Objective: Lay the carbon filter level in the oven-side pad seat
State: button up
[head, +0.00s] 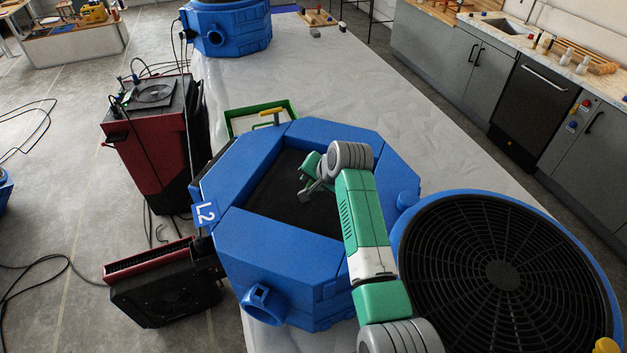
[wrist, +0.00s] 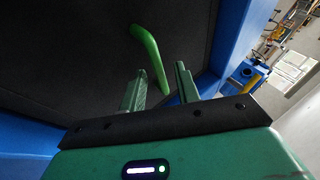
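A flat black panel (head: 283,190), which looks like the carbon filter, fills the square opening of the blue octagonal housing (head: 273,258) marked L2. In the wrist view the black panel (wrist: 75,45) carries a bent green handle (wrist: 148,50). My gripper (head: 308,192) is over the right part of the opening, low and tilted. In the wrist view my gripper (wrist: 160,88) is open, with the handle's near end showing in the gap between the fingers. I cannot tell whether the fingers touch it. The panel's seating depth and levelness are unclear.
A round black grille in a blue ring (head: 478,196) stands right of the housing. A green-rimmed tray (head: 236,112) lies behind it. Red and black machines (head: 152,165) stand at left. Another blue housing (head: 232,42) is far back. The pale bench top (head: 345,90) behind is mostly clear.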

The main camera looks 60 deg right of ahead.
jog(key=shift+r, duration=0.15)
jog(key=shift+s+r, duration=0.1)
jog(key=shift+r, duration=0.25)
jog(key=v, duration=1.1)
jog(key=shift+s+r, duration=0.25)
jog(key=shift+a, duration=0.1)
